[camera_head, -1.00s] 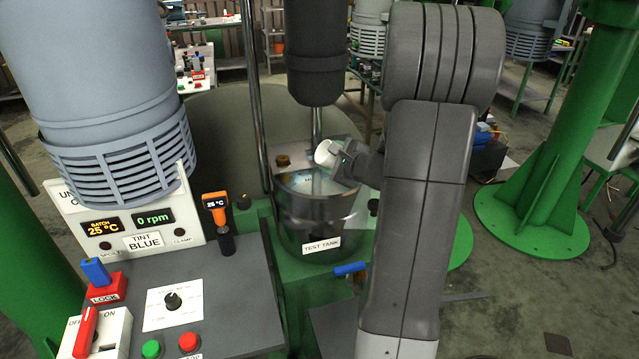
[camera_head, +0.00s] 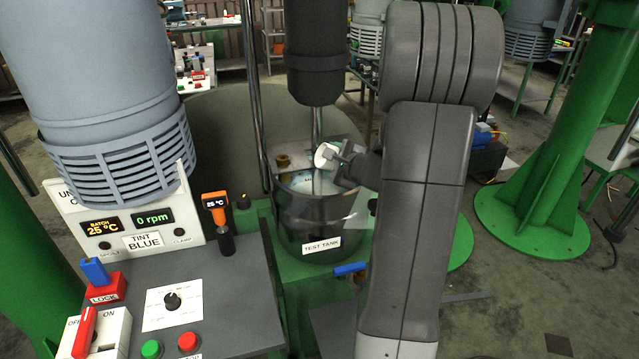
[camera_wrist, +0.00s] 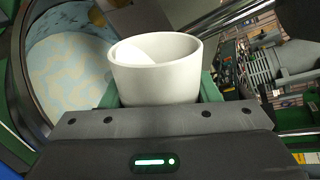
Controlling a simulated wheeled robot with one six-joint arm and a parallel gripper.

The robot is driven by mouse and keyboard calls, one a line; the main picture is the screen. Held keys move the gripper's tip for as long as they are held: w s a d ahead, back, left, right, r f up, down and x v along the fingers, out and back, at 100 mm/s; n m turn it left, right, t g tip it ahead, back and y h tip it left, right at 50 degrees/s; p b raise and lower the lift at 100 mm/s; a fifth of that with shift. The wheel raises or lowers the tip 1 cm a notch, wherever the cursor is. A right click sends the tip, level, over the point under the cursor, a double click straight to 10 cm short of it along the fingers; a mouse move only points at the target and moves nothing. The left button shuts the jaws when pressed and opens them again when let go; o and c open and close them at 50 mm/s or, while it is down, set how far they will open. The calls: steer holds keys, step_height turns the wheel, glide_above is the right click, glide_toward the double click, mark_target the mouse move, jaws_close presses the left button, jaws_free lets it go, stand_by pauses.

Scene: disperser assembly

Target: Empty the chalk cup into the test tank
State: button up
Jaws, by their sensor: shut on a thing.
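The white chalk cup (camera_head: 325,155) is tilted over the open top of the test tank in the head view. My gripper (camera_head: 343,160) is shut on the cup from its right side. In the wrist view the cup (camera_wrist: 155,68) sits between my gripper's green fingers (camera_wrist: 158,98); a white inner wall shows, but its full inside is hidden. The test tank (camera_head: 305,222) is a shiny metal vessel with a "TEST TANK" label. Its pale blue contents with yellowish patches (camera_wrist: 75,65) show in the wrist view.
A dark vertical cylinder (camera_head: 315,75) with a shaft stands over the tank, close to the cup. A metal post (camera_head: 256,110) is at the left. A blue handle (camera_head: 350,269) juts out below the tank.

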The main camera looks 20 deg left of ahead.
steer(key=shift+r+n+t+h+p, duration=0.3)
steer(key=shift+n+h, duration=0.1)
steer(key=shift+n, duration=0.4)
stand_by(0.8)
steer(key=shift+f+n+h+b, duration=0.3)
steer(key=shift+f+n+b, duration=0.1)
steer(key=shift+n+b, duration=0.2)
stand_by(2.3)
steer(key=shift+f+n+t+h+b, duration=0.3)
steer(key=shift+f+n+t+b, duration=0.15)
steer(key=shift+b, duration=1.3)
stand_by(1.0)
steer(key=shift+s+a+r+n+b, duration=0.1)
steer(key=shift+a+r+n+b, duration=0.05)
steer(key=shift+n+b, duration=0.15)
stand_by(0.5)
